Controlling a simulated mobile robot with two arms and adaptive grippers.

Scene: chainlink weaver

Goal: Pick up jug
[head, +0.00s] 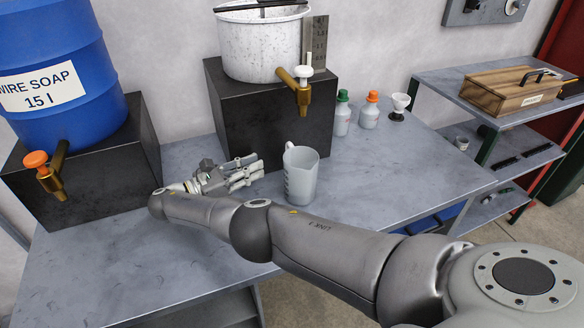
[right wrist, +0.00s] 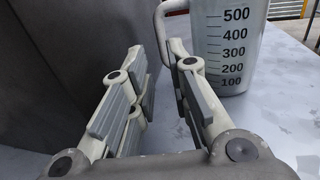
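A grey-white measuring jug (head: 302,178) stands upright on the grey workbench, its handle on the side towards my right gripper (head: 258,168). In the right wrist view the jug (right wrist: 232,50) shows printed marks from 100 to 500, and its handle (right wrist: 162,22) shows just beyond the fingertips. My right gripper is open, its fingers (right wrist: 164,62) apart with nothing between them. It is low over the bench, just left of the jug, and does not appear to hold it. My left gripper is not in view.
A dark block (head: 245,130) carrying a speckled white pot with a brass tap (head: 301,97) stands behind the jug. A blue soap barrel (head: 55,90) is at left. Two capped bottles and a small funnel (head: 399,105) stand back right. The bench right of the jug is clear.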

